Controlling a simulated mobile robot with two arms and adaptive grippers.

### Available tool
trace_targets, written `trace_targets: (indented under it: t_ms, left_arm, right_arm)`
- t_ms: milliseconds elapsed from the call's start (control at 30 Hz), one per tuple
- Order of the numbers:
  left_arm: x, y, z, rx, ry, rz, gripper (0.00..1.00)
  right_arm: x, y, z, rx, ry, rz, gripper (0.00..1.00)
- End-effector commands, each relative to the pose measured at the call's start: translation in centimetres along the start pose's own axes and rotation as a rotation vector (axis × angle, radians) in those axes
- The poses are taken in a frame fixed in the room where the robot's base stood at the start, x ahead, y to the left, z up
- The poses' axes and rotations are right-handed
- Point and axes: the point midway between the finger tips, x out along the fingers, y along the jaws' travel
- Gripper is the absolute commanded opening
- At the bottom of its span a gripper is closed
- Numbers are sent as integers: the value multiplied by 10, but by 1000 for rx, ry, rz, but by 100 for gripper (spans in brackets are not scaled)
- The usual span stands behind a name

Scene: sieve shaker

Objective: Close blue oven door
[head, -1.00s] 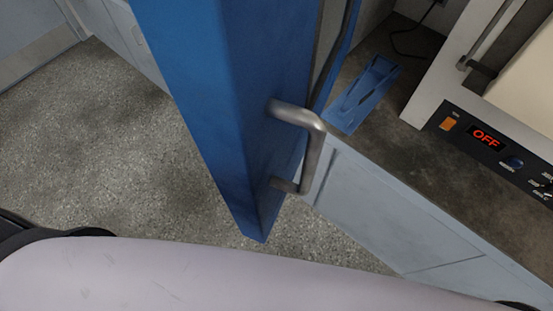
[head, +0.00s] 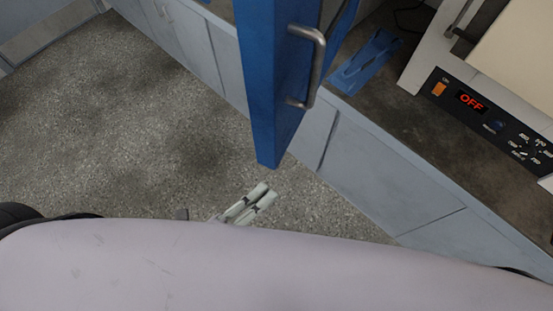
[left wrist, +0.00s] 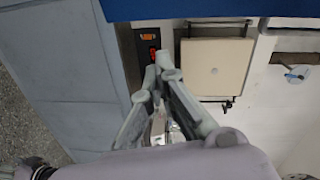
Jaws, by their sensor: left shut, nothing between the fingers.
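The blue oven door (head: 262,75) stands open at the top middle of the head view, jutting past the counter edge over the floor. Its metal bar handle (head: 315,70) is on the right side of its edge. My left gripper (head: 262,194) is shut and empty, below the door's lower corner in the picture and apart from it. In the left wrist view the closed fingers (left wrist: 160,72) point up the picture. A blue strip, probably the door (left wrist: 205,8), crosses the top there. The oven's inside is hidden. My right gripper is not in view.
A white device with an OFF display (head: 471,100) stands on the counter (head: 400,115) at right. A blue tray-like item (head: 366,62) lies beside the door. Grey cabinets (head: 340,160) run below the counter. The speckled floor (head: 130,130) is open at left.

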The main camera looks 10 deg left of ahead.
Motion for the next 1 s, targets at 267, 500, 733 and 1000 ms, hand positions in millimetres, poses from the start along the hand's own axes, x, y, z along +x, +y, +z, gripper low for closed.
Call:
trace_targets:
  t_ms: [267,500,733,1000]
  left_arm:
    - [-10,-77,-25,167,64,-101,0]
    - [6,-77,-27,173,73,-101,0]
    - [33,-90,-28,170,61,-106,0]
    - [79,-94,-31,168,59,-106,0]
  right_arm:
    - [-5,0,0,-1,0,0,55]
    - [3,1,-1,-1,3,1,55]
    - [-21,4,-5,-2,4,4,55]
    - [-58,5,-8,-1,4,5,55]
